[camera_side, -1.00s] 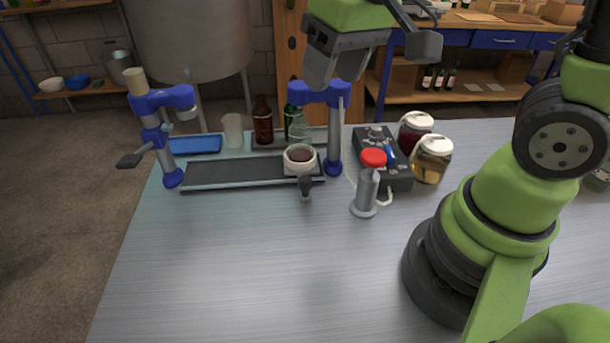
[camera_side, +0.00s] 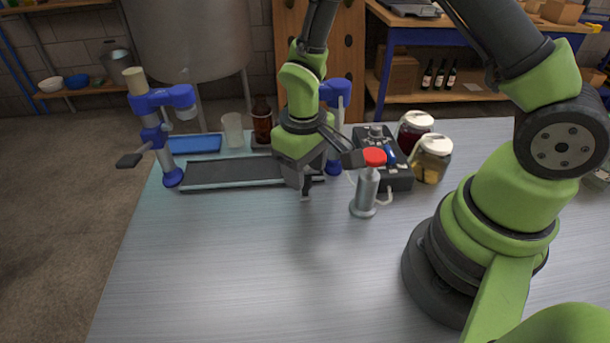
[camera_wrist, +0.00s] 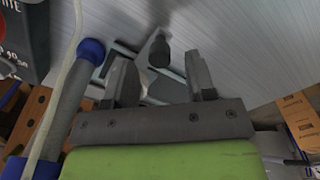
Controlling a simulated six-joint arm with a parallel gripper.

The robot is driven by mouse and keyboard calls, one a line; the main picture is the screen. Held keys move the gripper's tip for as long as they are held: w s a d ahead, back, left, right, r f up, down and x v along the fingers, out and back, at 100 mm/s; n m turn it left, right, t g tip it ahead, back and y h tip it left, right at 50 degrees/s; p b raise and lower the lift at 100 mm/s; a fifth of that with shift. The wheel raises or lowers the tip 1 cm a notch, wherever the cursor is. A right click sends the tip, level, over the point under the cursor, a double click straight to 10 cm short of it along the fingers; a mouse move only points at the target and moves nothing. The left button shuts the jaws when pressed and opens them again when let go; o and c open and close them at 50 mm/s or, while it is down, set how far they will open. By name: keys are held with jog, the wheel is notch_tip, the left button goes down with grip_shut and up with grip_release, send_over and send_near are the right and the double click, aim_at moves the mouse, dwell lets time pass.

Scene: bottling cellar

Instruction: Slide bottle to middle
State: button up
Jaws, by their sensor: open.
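My gripper (camera_side: 300,172) is over the right end of the dark slide track (camera_side: 225,173), pointing down. Its two fingers stand apart in the wrist view (camera_wrist: 160,78). The clear bottle and its round pale holder, seen earlier at this end of the track, are now hidden behind my gripper in the side view. In the wrist view a dark round knob (camera_wrist: 160,50) and a pale grey part show just beyond and between the fingers. I cannot tell whether the fingers touch the holder or bottle.
Blue-clamped posts stand at the track's left (camera_side: 160,125) and right (camera_side: 336,100) ends. A red-capped dispenser (camera_side: 368,185), a black control box (camera_side: 398,178) and two jars are close on the right. A brown bottle (camera_side: 262,122), beaker (camera_side: 232,130) and blue tray (camera_side: 195,144) stand behind. The front table is clear.

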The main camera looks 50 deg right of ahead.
jog(key=shift+f, duration=1.15)
grip_shut()
jog(key=shift+w+a, duration=3.4)
jog(key=shift+w, duration=0.25)
grip_release()
jog(key=shift+a, duration=0.1)
